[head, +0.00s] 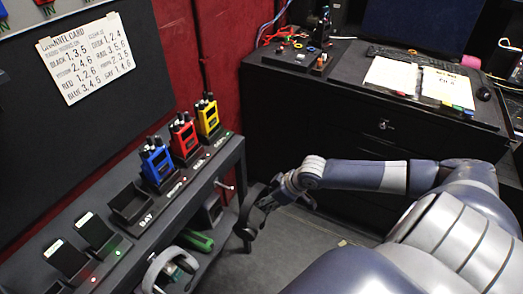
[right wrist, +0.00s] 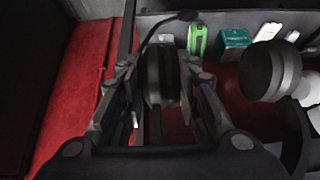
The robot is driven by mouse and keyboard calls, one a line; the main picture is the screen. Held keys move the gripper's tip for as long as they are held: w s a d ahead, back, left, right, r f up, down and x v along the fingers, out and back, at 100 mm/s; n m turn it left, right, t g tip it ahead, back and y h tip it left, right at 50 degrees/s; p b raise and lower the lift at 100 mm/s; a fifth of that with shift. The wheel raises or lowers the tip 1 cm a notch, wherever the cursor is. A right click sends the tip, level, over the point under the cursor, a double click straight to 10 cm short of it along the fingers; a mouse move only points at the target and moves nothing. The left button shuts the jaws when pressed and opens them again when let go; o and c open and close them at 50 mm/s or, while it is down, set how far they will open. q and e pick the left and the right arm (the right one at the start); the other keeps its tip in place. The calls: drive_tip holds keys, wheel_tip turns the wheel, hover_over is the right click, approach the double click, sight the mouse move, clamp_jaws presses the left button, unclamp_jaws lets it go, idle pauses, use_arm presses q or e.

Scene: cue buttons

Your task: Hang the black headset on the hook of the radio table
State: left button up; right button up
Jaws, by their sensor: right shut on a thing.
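My right gripper (head: 285,188) is shut on the black headset (head: 250,212) and holds it off the front of the radio table. In the right wrist view, the fingers (right wrist: 165,92) close on one black ear cup (right wrist: 160,75), and the other ear cup (right wrist: 270,70) is out to the right. The radio table (head: 130,257) runs along the left of the head view. A small light hook (head: 224,186) sticks out from its front edge, just left of the headset and apart from it. My left gripper is not in view.
A grey headset (head: 170,265) and a green item (head: 195,240) are lower down. A black cabinet (head: 330,120) stands behind. Some grey floor (head: 290,240) is clear.

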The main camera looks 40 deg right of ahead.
drive_tip(key=shift+w+a+f+b, duration=0.1)
drive_tip(key=shift+w+a+b, duration=0.2)
drive_tip(key=shift+w+b, duration=0.35)
drive_tip(key=shift+w+a+f+b, duration=0.1)
drive_tip(key=shift+w+a+b, duration=0.1)
drive_tip(key=shift+w+b, duration=0.25)
drive_tip(key=shift+w+a+b, duration=0.25)
drive_tip(key=shift+w+b, duration=0.3)
drive_tip(key=shift+b, duration=0.05)
drive_tip(key=shift+w+a+b, duration=0.2)
drive_tip(key=shift+w+b, duration=0.35)
use_arm(q)
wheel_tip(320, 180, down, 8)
drive_tip(key=b, duration=0.3)
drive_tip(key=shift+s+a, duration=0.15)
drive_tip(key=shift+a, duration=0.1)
use_arm(e)
drive_tip(key=w+a+f, duration=0.1)
drive_tip(key=w+a, duration=0.1)
drive_tip(key=w, duration=0.3)
drive_tip(key=shift+w+a+f, duration=0.15)
drive_tip(key=shift+w+f, duration=0.05)
drive_tip(key=shift+f, duration=0.15)
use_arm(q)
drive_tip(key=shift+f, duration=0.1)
